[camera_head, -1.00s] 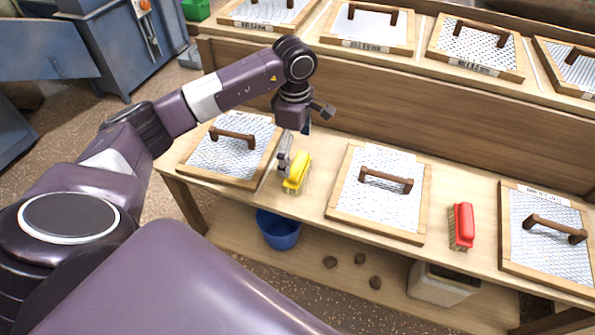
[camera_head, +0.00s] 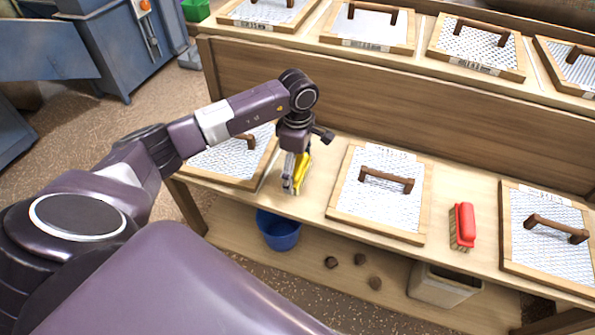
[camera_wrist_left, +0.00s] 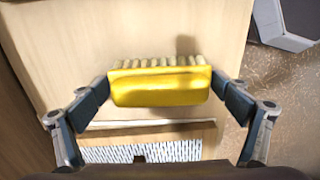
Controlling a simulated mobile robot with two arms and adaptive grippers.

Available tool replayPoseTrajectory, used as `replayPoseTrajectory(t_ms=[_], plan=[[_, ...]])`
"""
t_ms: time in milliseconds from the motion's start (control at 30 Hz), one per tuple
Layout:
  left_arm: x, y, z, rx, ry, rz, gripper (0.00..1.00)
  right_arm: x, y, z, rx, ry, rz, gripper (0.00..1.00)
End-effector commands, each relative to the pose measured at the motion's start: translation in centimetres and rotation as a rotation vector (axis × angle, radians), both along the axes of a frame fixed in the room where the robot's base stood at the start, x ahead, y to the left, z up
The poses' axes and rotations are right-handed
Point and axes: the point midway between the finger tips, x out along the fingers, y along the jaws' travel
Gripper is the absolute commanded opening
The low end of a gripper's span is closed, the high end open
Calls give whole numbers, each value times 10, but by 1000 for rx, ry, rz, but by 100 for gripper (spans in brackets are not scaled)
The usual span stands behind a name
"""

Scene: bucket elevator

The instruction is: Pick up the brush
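A yellow brush (camera_head: 304,164) with pale bristles is at my left gripper (camera_head: 290,181), above the bench between two framed screens. In the left wrist view the yellow brush (camera_wrist_left: 160,88) lies crosswise, bristles toward the top of the picture. The two finger pads of my left gripper (camera_wrist_left: 162,93) press against its two ends, so the gripper looks shut on it. I cannot tell whether the bristles touch the bench. A red brush (camera_head: 464,222) lies on the bench to the right, apart from the gripper. My right gripper is not in view.
The wooden bench (camera_head: 318,186) carries framed screens with brown handles, such as the middle one (camera_head: 346,208). A raised back shelf holds more screens. A blue bucket (camera_head: 278,232) and several brown lumps (camera_head: 360,259) sit on the lower shelf. A blue machine (camera_head: 125,50) stands at left.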

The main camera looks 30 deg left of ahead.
Motion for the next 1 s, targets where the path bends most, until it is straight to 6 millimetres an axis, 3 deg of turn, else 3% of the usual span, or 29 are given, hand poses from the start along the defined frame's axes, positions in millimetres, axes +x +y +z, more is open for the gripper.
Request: replayPoseTrajectory(t_ms=[233,533,1000], plan=[[0,0,0,0,0,0,62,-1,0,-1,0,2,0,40],[1,0,7,0,-3,1,62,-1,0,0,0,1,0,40],[1,0,90,1,-4,0,62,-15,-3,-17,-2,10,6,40]])
